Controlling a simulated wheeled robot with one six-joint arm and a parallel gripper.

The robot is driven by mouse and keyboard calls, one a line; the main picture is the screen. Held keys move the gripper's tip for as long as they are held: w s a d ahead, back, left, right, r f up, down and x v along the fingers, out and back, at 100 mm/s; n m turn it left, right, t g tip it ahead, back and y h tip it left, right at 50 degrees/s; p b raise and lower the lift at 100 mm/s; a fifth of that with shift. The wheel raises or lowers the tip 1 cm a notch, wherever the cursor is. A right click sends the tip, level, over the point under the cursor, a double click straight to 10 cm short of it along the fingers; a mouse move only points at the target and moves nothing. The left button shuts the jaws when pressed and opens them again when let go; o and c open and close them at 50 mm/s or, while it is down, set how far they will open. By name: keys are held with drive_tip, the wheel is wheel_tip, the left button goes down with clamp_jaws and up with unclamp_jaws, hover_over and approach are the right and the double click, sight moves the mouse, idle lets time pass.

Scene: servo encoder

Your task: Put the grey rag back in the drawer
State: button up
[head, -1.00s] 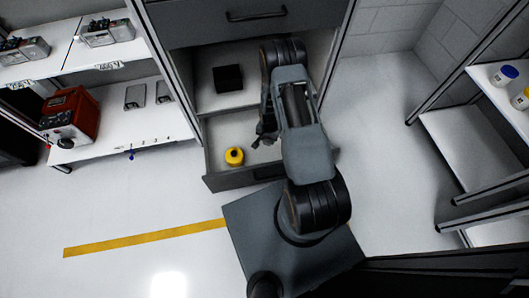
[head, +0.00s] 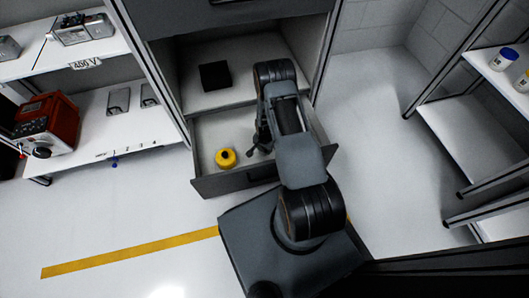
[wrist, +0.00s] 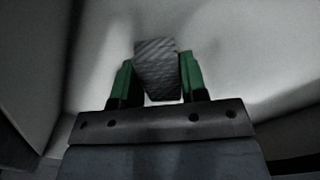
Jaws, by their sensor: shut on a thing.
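The grey rag (wrist: 157,70) is a small patterned grey piece between the green fingers of my gripper (wrist: 158,78) in the wrist view. The gripper is shut on it. Pale, blurred surfaces surround it there. In the head view the drawer (head: 238,181) is pulled open at the bottom of the grey cabinet. My gripper (head: 256,146) is over or in the drawer's right part, mostly hidden by my arm. The rag cannot be made out in the head view, and its height above the drawer floor is unclear.
A yellow round item (head: 225,158) stands in the drawer, left of my gripper. A black box (head: 215,76) sits in the open compartment above. A shelf with a red device (head: 48,123) is at left, another shelf (head: 470,148) at right. Floor between is clear.

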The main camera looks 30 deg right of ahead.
sight(265, 151)
drive_tip(key=shift+f+b, duration=0.5)
drive_tip(key=shift+f, duration=1)
drive_tip(key=shift+f, duration=0.2)
drive_tip(key=o, duration=0.8)
drive_tip(key=shift+r, duration=0.1)
